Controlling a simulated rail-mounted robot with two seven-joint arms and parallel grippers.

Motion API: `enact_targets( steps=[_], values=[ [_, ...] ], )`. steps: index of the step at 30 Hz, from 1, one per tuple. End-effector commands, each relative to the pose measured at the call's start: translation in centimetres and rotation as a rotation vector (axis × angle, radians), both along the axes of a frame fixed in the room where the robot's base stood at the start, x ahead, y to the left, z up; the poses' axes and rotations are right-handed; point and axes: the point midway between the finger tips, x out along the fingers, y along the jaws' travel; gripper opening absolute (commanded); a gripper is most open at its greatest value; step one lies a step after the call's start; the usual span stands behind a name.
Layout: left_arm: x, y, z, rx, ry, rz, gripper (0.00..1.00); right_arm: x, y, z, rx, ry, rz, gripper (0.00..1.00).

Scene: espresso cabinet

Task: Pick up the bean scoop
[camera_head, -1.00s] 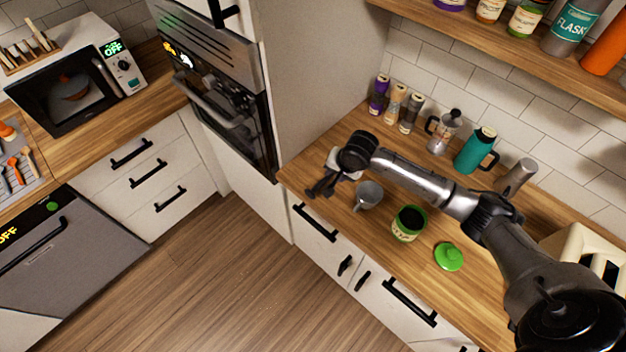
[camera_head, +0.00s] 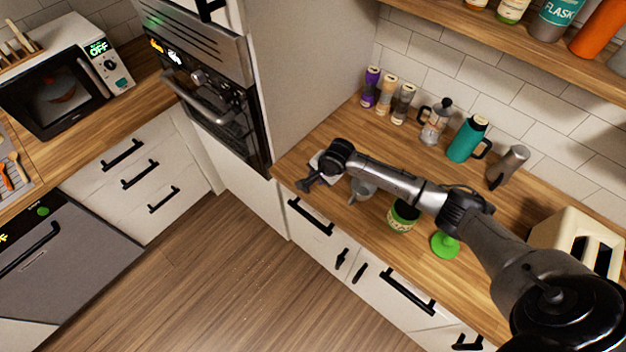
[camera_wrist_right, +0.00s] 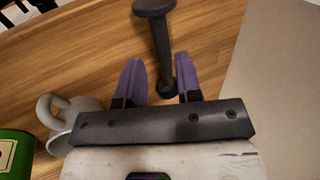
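A dark long-handled tool with a round flat end, apparently the bean scoop (camera_wrist_right: 155,35), shows in the right wrist view. Its narrow end lies between the purple fingers of my right gripper (camera_wrist_right: 160,72). The fingers are apart, with a visible gap on each side of the handle. In the head view the dark tool (camera_head: 304,185) is small beside my right gripper (camera_head: 318,176), over the counter's left front corner. Whether the tool touches the counter is unclear. My left gripper is not in view.
A grey cup (camera_head: 362,188) stands close to the gripper; it also shows in the wrist view (camera_wrist_right: 75,115). A green-labelled jar (camera_head: 401,218) and green lid (camera_head: 445,245) are to the right. Spice jars, a moka pot (camera_head: 435,122) and a teal flask (camera_head: 467,140) stand behind.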

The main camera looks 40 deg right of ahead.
Motion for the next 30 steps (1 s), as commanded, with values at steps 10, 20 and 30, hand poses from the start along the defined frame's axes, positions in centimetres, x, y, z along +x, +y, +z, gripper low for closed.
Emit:
enact_targets(
  steps=[10,20,30],
  values=[
    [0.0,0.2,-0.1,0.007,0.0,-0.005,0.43,1.3,0.3,-2.7,-0.001,0.001,0.0,0.32],
    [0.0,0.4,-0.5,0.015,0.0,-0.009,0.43,2.1,0.5,-5.0,-0.001,0.0,0.001,0.32],
    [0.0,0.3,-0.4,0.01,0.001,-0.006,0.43,2.2,0.5,-4.9,-0.001,0.0,0.001,0.21]
  ],
)
